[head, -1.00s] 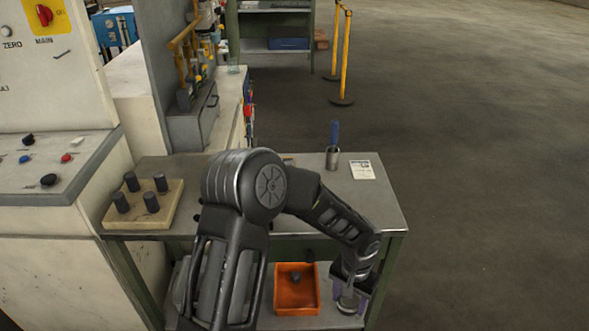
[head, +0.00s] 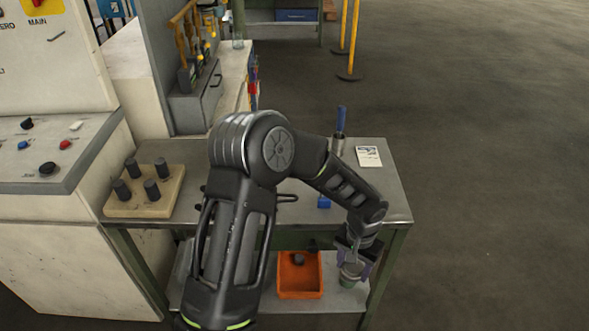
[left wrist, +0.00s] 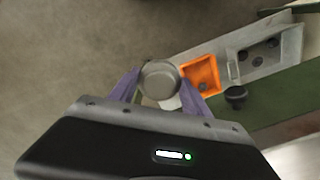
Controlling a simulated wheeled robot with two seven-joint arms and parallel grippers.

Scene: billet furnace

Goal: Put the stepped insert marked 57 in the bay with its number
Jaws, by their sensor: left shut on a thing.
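My left gripper (head: 354,268) is shut on a grey round insert (head: 350,277), low at the right front of the bench near lower-shelf height. In the left wrist view the insert (left wrist: 160,79) sits between the two purple fingers (left wrist: 163,92), its round flat face towards the camera. A paler part shows just below its rim. No number on it can be read. No numbered bay can be made out in either view. My right gripper is not in view.
The bench top (head: 385,205) carries a block with dark pegs (head: 146,207), a white card (head: 369,156) and a blue-handled tool (head: 341,120). On the lower shelf, an orange bin (head: 300,293) holds a dark piece. A grey tray (left wrist: 236,72) holds dark pieces. Open floor lies right.

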